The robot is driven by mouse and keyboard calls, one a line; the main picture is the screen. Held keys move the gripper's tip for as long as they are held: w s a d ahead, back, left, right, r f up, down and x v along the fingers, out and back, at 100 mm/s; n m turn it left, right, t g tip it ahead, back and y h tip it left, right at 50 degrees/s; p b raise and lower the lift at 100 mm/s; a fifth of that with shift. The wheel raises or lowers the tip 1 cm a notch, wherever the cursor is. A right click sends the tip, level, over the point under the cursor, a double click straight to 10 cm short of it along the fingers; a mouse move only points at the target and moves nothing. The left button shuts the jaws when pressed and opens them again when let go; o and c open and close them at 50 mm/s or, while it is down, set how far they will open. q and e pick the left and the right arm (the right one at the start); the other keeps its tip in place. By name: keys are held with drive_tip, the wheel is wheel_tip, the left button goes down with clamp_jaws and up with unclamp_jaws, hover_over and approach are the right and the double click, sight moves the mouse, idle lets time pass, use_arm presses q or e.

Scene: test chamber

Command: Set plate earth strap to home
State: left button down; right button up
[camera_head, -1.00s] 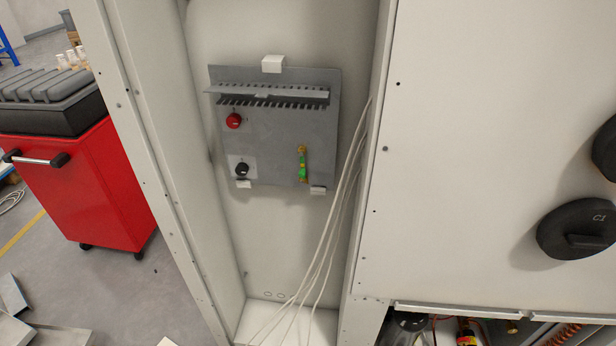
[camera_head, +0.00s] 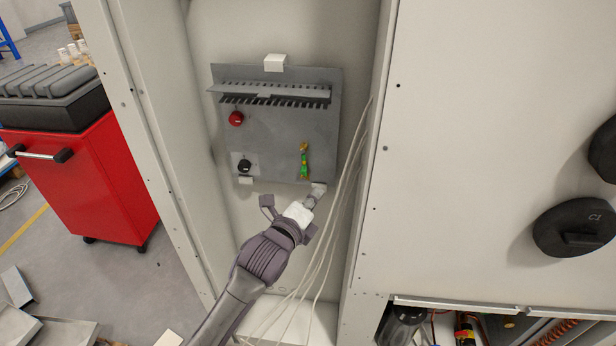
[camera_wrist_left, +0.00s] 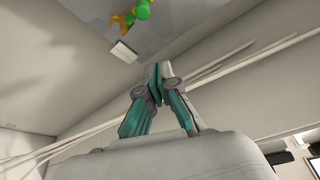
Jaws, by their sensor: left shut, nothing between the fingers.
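The earth strap (camera_head: 304,161) is a short green and yellow piece standing near upright on the lower right of the grey plate (camera_head: 270,140), inside the tall cabinet recess. It also shows at the top of the left wrist view (camera_wrist_left: 142,9). My left gripper (camera_head: 317,190) is shut and empty, its tips close to the plate's lower right corner, just below the strap. In the left wrist view the closed fingers (camera_wrist_left: 156,72) point toward the strap, with a visible gap. My right gripper is in no view.
A red knob (camera_head: 236,118) and a black knob (camera_head: 244,166) sit on the plate's left side. White clips hold the plate's edges; one (camera_wrist_left: 124,51) is near my fingers. Pale cables (camera_head: 340,205) hang close to the right of my gripper. Cabinet walls bound both sides.

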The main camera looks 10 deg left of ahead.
sight(304, 168)
use_arm(q)
drive_tip(key=w+p, duration=0.1)
drive_tip(key=w+a+p, duration=0.1)
drive_tip(key=w, duration=0.1)
drive_tip(key=w+a+r+p, duration=0.1)
drive_tip(key=shift+w, duration=0.4)
drive_tip(key=shift+f, duration=0.1)
drive_tip(key=shift+w+a+r+m+p, duration=0.1)
drive_tip(key=shift+a+r+m+p, duration=0.15)
drive_tip(key=shift+a+m+p, duration=0.35)
